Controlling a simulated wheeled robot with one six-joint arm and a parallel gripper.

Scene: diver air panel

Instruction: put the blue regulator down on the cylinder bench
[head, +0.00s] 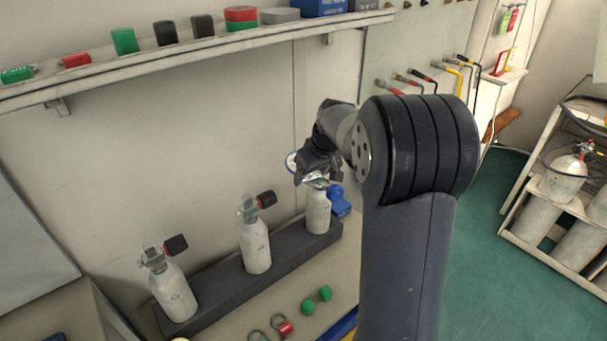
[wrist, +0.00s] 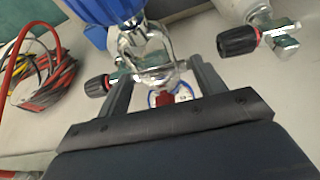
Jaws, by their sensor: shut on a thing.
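My gripper (head: 318,172) is at the valve of the rightmost grey cylinder (head: 318,212). It is shut on the blue regulator (head: 338,203), whose blue body hangs to the right of that cylinder. A round gauge (head: 291,162) shows left of my gripper. In the wrist view, chrome metal fittings lie between my fingers (wrist: 160,72), with the blue body (wrist: 105,8) beyond and the gauge (wrist: 172,94) near the palm. A black-and-red knob (wrist: 98,86) is beside the left finger. I cannot tell whether the regulator touches the valve. The pale cylinder bench (head: 345,270) lies below.
Two more cylinders, middle (head: 255,247) and left (head: 172,292), stand in the dark rack (head: 215,293). Green caps (head: 326,293) and a red fitting (head: 285,328) lie on the bench front. A shelf (head: 200,50) runs above. Hoses (wrist: 45,75) show at left in the wrist view.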

